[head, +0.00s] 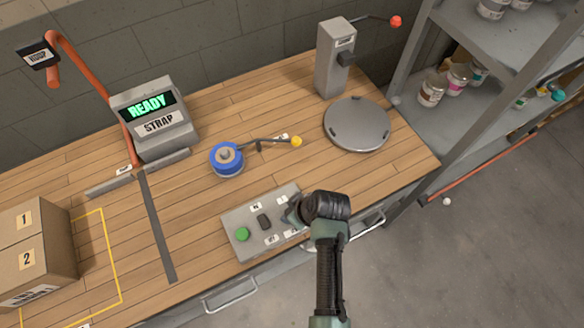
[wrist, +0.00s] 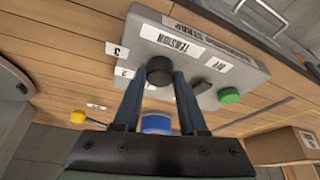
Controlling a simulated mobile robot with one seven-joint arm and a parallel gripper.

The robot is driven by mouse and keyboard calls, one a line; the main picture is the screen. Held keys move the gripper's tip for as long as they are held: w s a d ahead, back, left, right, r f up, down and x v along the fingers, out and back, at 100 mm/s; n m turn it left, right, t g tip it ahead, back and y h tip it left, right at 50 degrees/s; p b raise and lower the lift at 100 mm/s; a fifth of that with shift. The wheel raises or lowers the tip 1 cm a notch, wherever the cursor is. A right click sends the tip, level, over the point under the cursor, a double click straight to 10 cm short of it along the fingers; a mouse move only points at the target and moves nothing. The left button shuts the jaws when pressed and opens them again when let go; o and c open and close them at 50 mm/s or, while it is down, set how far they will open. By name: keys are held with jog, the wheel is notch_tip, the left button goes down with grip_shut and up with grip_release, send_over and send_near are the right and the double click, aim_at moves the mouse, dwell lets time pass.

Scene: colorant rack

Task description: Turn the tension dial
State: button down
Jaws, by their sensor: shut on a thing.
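The tension dial (wrist: 160,69) is a round black knob on a grey control box (wrist: 147,17), beside a TENSION label and stickers reading 3 and 2. In the wrist view my gripper (wrist: 159,80) has one finger on each side of the dial and is shut on it. In the head view my gripper (head: 292,210) reaches the right end of the control box (head: 233,219) and hides the dial there. Which number the dial points to cannot be told.
The box also has a black switch (head: 264,221) and a green button (head: 242,234). Behind it are a blue-based device (head: 226,160) with a yellow-tipped lever, a round grey plate (head: 357,124) and a READY display (head: 151,106). Cartons (head: 35,250) stand left.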

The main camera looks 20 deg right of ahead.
jog(key=n+b, duration=0.1)
jog(key=n, duration=0.1)
jog(key=n+g+y+b, duration=0.1)
jog(key=n, duration=0.2)
jog(key=shift+w+d+y, duration=0.1)
jog(key=shift+d+y, duration=0.1)
jog(key=shift+y, duration=0.1)
jog(key=shift+n, duration=0.3)
jog(key=shift+c, duration=2.3)
grip_release()
jog(key=b+v, duration=0.1)
jog(key=v, duration=1.2)
jog(key=shift+w+b, duration=0.2)
jog(key=shift+b, duration=0.2)
